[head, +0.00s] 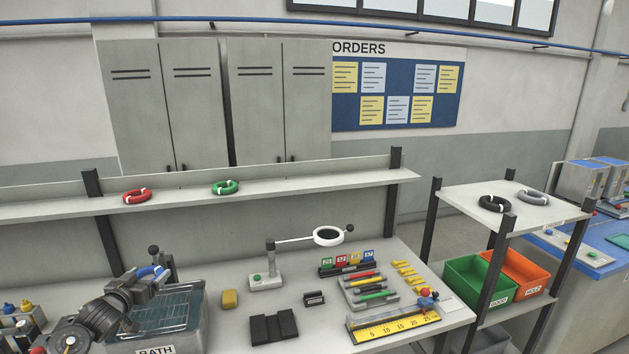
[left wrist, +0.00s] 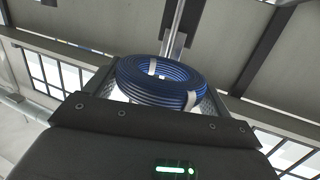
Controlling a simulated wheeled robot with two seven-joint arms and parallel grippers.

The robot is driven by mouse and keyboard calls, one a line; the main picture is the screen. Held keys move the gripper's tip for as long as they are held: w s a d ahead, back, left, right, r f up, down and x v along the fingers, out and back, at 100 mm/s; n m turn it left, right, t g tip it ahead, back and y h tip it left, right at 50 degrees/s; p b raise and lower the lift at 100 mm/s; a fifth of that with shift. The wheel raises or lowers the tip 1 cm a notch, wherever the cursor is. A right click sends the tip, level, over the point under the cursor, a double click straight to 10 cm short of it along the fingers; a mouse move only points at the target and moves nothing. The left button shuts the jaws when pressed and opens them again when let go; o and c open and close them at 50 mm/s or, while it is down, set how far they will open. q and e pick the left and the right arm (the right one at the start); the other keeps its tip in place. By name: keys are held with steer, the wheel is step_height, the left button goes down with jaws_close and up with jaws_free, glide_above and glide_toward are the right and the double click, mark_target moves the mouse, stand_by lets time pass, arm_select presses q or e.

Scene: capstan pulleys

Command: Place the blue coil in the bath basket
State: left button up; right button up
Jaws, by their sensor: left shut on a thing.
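The blue coil (left wrist: 150,88), bound with white ties, fills the space between the fingers of my left gripper in the left wrist view. In the head view my left gripper (head: 150,274) is shut on the coil, and only a small blue part of the coil (head: 161,271) shows at its tip. The gripper and coil are above the back left of the bath basket (head: 176,312), a wire mesh basket in a grey tub labelled BATH (head: 200,337). My arm hides the left side of the basket. My right gripper is not in view.
The shelf above holds a red coil (head: 137,196) and a green coil (head: 225,187).

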arm_select(q)
steer(key=s+d+f+m+g+h, duration=0.1)
steer(key=s+d+m+h, duration=0.15)
steer(key=s+d, duration=0.55)
steer(key=s+d+f+m+h, duration=0.1)
steer(key=s+d+h, duration=0.25)
steer(key=d, duration=0.75)
steer(key=s+d+r+m+g+h, duration=0.1)
steer(key=s+d+r, duration=0.2)
steer(key=s+d, duration=0.4)
steer(key=s+d+r+m+h, duration=0.15)
steer(key=s+d, duration=0.25)
steer(key=s, duration=0.5)
step_height(320, 180, down, 9)
steer(key=b, duration=0.7)
steer(key=shift+r, duration=0.2)
steer(key=shift+d, duration=0.15)
